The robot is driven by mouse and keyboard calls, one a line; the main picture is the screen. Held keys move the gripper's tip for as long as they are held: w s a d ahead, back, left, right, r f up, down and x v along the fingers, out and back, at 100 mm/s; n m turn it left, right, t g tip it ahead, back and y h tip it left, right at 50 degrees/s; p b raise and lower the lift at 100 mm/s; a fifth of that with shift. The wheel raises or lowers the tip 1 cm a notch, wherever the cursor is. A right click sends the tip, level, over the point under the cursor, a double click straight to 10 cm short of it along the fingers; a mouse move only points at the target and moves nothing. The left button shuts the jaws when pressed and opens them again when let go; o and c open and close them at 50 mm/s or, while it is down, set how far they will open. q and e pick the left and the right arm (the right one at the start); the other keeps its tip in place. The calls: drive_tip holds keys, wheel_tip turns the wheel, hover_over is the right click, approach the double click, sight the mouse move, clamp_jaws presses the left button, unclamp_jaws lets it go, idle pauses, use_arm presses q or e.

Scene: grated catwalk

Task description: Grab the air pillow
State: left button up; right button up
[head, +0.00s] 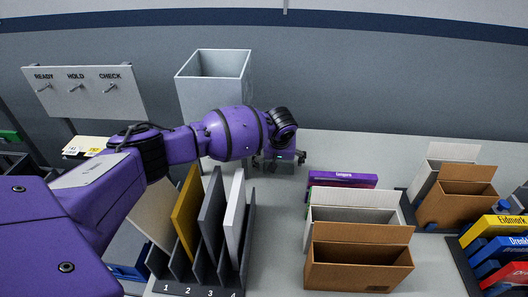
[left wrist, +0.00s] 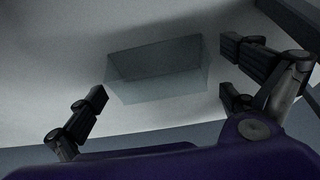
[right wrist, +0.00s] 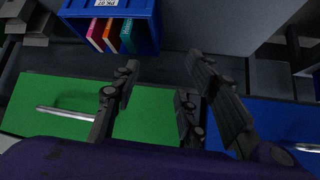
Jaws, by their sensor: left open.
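A translucent, pale grey-green block shape, which looks like the air pillow (left wrist: 155,68), lies on a light grey surface in the left wrist view. My left gripper (left wrist: 164,82) is open, with its fingers on either side of this shape; I cannot tell whether they touch it. In the head view my left gripper (head: 279,163) points down over the grey table behind the slotted rack, and the arm hides most of what is under it. My right gripper (right wrist: 165,75) is open and empty in the right wrist view, away from the table items.
A slotted rack (head: 187,272) with upright panels stands in front of my left arm. A grey bin (head: 214,88) stands behind it. Open cardboard boxes (head: 358,268) are to the right. Near my right gripper are a blue bin (right wrist: 96,8) holding books and a green drawer (right wrist: 60,95).

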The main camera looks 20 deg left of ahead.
use_arm(q)
drive_tip(key=shift+r, duration=0.15)
drive_tip(key=c, duration=0.7)
